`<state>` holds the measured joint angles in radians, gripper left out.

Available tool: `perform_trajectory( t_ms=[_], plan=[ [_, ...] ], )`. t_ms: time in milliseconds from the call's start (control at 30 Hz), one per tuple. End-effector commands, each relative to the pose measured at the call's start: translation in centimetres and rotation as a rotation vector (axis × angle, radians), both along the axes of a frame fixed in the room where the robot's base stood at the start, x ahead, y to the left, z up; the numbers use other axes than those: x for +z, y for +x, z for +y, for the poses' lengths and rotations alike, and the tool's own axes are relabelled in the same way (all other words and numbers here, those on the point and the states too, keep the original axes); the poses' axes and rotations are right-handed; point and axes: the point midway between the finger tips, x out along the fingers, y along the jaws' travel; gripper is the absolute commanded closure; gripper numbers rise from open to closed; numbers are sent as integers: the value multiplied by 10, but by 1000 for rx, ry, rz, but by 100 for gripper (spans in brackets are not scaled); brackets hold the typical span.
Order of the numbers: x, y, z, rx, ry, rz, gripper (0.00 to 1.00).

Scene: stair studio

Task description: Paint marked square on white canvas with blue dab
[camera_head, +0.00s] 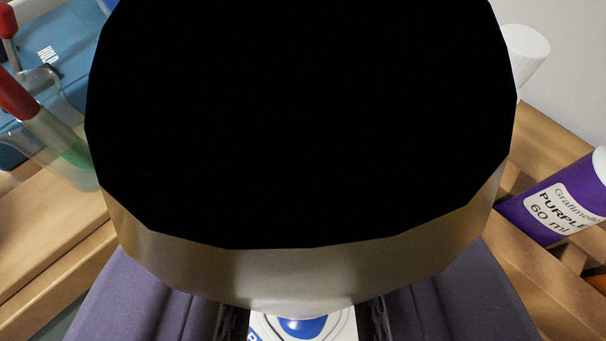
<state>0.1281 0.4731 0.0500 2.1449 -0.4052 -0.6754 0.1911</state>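My gripper (302,326) shows at the bottom edge, its two dark finger pads close on either side of a white piece with a blue oval (306,328), which looks like the blue dab. The pads appear to hold it; its lower part is cut off by the frame. A large black disc with a dull metal rim (300,275) fills the middle, very near the camera, and seems to join the white piece. The white canvas and its marked square are not visible; the disc hides most of the scene ahead.
A purple 60 ml tube (545,208) lies tilted by wooden bars (530,265) at right. A white cylinder (526,50) stands behind. At left are a blue case (70,35), a clear tool with a red end (45,125), and wooden bars (50,250).

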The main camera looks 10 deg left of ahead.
Motion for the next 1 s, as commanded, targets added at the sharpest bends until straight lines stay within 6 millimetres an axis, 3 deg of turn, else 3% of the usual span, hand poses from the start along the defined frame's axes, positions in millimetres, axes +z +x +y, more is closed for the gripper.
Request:
perform_trajectory(
  t_ms=[467, 1000],
  plan=[
    [-1, -1, 0, 0, 0, 6, 100],
    [50, 0, 0, 0, 0, 1, 100]
  ],
)
